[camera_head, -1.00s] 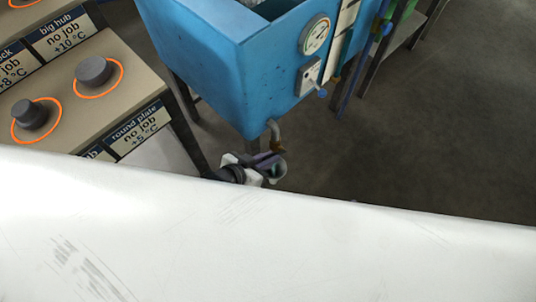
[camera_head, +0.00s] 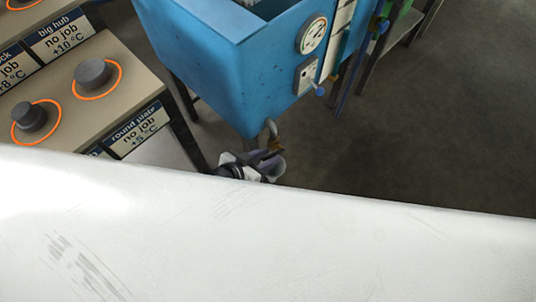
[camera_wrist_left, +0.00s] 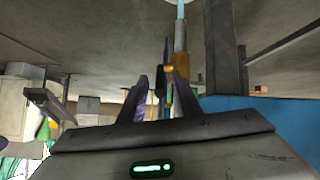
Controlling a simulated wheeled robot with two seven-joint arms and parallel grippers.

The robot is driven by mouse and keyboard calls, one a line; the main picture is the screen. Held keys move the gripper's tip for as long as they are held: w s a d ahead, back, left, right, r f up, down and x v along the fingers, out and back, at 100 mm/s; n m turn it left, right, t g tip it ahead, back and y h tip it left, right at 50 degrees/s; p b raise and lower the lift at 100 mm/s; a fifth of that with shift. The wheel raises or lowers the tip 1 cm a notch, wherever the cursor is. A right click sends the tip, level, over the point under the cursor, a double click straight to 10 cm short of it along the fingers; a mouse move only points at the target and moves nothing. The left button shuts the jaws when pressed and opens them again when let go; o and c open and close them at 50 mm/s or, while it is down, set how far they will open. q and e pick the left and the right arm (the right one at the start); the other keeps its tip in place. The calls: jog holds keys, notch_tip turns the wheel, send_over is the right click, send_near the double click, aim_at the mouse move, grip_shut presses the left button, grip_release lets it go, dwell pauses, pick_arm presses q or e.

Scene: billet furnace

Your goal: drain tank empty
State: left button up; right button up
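The blue tank (camera_head: 215,75) stands at the upper middle of the head view, with a round gauge (camera_head: 312,35) on its front. A bent drain pipe (camera_head: 271,130) with a brass-coloured valve part (camera_head: 272,152) comes from its underside. My left gripper (camera_head: 262,166) is just below and beside that valve, partly hidden by the white surface in front. In the left wrist view its two fingers (camera_wrist_left: 160,98) stand apart, with the brass fitting (camera_wrist_left: 168,70) showing between and beyond the tips. I cannot tell whether they touch it. My right gripper is not in view.
A bench (camera_head: 135,75) with dark round pieces in orange rings and labels stands at the left. A small switch panel (camera_head: 306,75) with a blue knob is on the tank. A large white surface (camera_head: 270,240) fills the foreground.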

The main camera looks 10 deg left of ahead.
pick_arm(q)
jog(key=p+v, duration=0.3)
jog(key=v, duration=0.6)
jog(key=shift+s+a+r+p, duration=0.2)
jog(key=shift+s+r+p, duration=0.1)
jog(key=shift+p, duration=0.1)
jog(key=shift+c, duration=0.3)
